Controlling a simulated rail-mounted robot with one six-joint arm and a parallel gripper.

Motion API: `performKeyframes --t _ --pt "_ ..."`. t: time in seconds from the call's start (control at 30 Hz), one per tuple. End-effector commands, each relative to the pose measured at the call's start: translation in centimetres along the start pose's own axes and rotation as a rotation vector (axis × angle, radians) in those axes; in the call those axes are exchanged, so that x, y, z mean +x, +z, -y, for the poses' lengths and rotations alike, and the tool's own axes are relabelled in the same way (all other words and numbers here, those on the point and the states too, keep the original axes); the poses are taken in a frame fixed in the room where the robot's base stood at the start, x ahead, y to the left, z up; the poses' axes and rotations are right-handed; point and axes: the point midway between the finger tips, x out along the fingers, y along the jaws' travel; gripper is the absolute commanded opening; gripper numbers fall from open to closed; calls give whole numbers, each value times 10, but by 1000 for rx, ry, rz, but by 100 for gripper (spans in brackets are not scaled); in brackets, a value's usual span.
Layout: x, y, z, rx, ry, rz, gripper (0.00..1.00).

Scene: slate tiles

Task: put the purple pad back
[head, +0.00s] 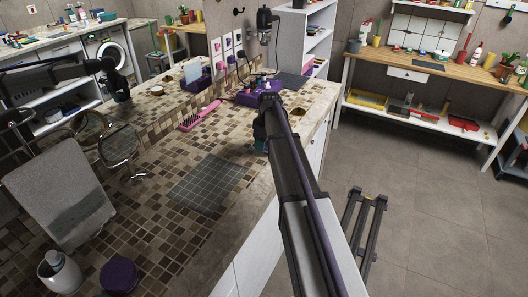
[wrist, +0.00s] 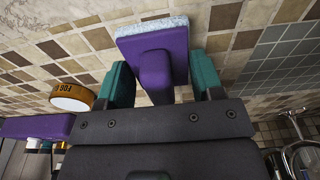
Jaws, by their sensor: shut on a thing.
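In the wrist view my gripper (wrist: 163,78) has its teal fingers shut on the purple pad (wrist: 155,68), one finger on each side of its raised grip. The pad has a pale blue, speckled face on its far side. In the head view my gripper (head: 260,138) is over the counter's right part, mostly behind my arm, and the pad cannot be made out there. A purple holder (head: 246,97) stands just beyond my gripper on the counter. A purple edge (wrist: 38,128), probably of this holder, shows at the wrist view's left.
A pink brush (head: 200,116) lies left of the holder. An amber jar with a white top (wrist: 73,97) is near my left finger in the wrist view. A dark tiled patch (head: 208,182) is bare. A round mirror (head: 118,145) and a purple pot (head: 119,276) stand at left.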

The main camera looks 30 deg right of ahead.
Motion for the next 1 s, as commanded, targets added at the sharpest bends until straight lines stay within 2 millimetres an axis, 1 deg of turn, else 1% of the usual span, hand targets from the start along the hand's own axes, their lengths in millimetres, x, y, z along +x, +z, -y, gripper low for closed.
performKeyframes --t 0.03,0.07,0.13,0.17,0.27,0.4,0.43,0.6,0.7,0.9,1.0 --pt "20 2 0 0 0 0 33" --pt "21 2 0 0 0 0 33" --pt "18 2 0 0 0 0 34" --pt "16 2 0 0 0 0 30" --pt "15 2 0 0 0 0 29" --pt "20 2 0 0 0 0 29" --pt "19 2 0 0 0 0 63" --pt "18 2 0 0 0 0 79" --pt "18 2 0 0 0 0 86" --pt "17 2 0 0 0 0 86" --pt "11 1 0 0 0 0 86"
